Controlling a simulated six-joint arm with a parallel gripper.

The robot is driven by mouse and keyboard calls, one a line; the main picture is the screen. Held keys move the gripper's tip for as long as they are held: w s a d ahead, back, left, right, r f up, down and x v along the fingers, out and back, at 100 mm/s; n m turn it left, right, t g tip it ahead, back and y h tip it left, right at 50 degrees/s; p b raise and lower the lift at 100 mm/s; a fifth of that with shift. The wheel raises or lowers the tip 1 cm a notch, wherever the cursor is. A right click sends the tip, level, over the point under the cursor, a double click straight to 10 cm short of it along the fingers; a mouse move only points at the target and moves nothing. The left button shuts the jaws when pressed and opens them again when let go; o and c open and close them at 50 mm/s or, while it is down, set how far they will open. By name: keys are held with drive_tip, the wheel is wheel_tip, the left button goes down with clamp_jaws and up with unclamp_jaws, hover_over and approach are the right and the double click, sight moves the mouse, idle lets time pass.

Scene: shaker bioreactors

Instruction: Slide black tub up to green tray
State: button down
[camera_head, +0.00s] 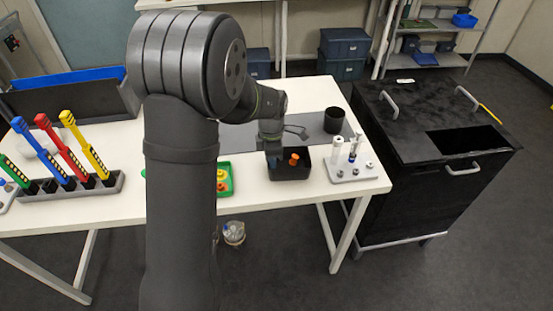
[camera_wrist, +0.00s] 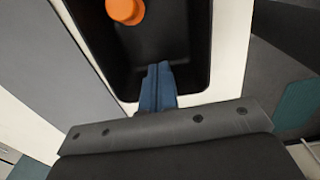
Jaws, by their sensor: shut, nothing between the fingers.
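The black tub (camera_head: 298,175) stands on the white table with an orange piece (camera_head: 293,159) in it. In the wrist view the tub (camera_wrist: 180,35) fills the upper middle, the orange piece (camera_wrist: 125,10) at the top. The green tray (camera_head: 231,180) is left of the tub, with a gap between them; my arm hides part of it. It holds yellow and red pieces. My gripper (camera_head: 273,160) is at the tub's left end. Its blue fingers (camera_wrist: 158,68) are together and empty, overlapping the tub's end wall and interior in the wrist view. I cannot tell whether they touch it.
A white rack (camera_head: 367,174) with vials stands close right of the tub. A black cup (camera_head: 334,119) stands behind, on a grey mat (camera_head: 313,119). A grey rack (camera_head: 105,187) with coloured pipettes is at the left. A black cabinet (camera_head: 420,160) stands right of the table.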

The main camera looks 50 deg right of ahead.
drive_tip(key=w+a, duration=0.6)
drive_tip(key=shift+w+a, duration=0.25)
drive_tip(key=shift+w, duration=0.1)
wheel_tip(320, 180, up, 10)
idle(0.4)
wheel_tip(320, 180, down, 10)
drive_tip(key=shift+f, duration=0.1)
drive_tip(key=s+d, duration=0.4)
drive_tip(key=shift+s+d, duration=0.5)
drive_tip(key=shift+s, duration=0.05)
